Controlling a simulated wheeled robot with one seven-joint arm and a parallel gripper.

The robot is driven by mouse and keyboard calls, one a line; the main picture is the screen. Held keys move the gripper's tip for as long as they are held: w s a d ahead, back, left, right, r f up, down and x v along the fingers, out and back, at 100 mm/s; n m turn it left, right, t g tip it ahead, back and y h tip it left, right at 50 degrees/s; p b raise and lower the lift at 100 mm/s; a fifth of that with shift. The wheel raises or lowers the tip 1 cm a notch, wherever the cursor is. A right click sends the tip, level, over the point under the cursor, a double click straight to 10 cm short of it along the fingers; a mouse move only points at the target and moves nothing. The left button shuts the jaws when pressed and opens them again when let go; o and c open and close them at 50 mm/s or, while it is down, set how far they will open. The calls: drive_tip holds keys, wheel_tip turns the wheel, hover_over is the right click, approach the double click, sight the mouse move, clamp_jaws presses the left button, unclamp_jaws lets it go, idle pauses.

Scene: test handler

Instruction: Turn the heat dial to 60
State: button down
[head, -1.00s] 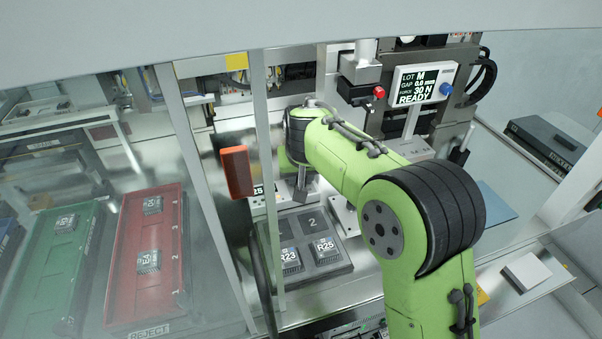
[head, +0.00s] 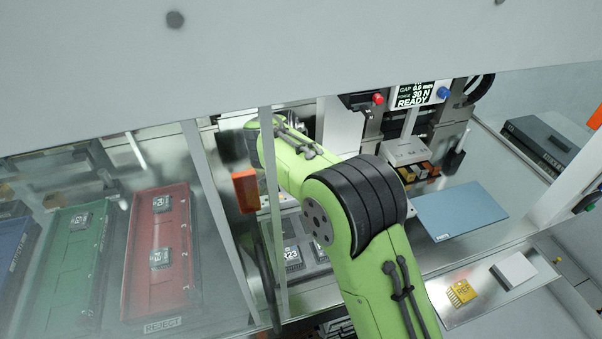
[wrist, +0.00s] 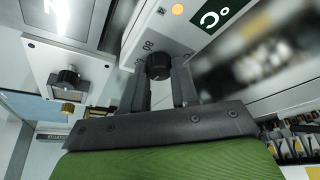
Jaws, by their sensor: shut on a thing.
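The heat dial (wrist: 158,66) is a black ridged knob on a pale panel in the wrist view. Printed numbers stand beside it; one reads like 80, and the dial's pointer cannot be made out. My gripper (wrist: 160,76) has a finger on each side of the dial and is shut on it. A dark display (wrist: 217,16) with a °C sign shows at the upper right, its number cut off. In the head view my green arm hides the gripper and the dial.
In the head view, a red reject tray (head: 160,285), a clear door with an orange handle (head: 245,190), and a blue mat (head: 460,210) surround the arm.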

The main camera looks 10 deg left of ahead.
idle(0.4)
drive_tip(key=c, duration=0.9)
unclamp_jaws()
drive_tip(key=shift+o, duration=0.2)
wheel_tip(320, 180, up, 10)
drive_tip(key=p, duration=0.2)
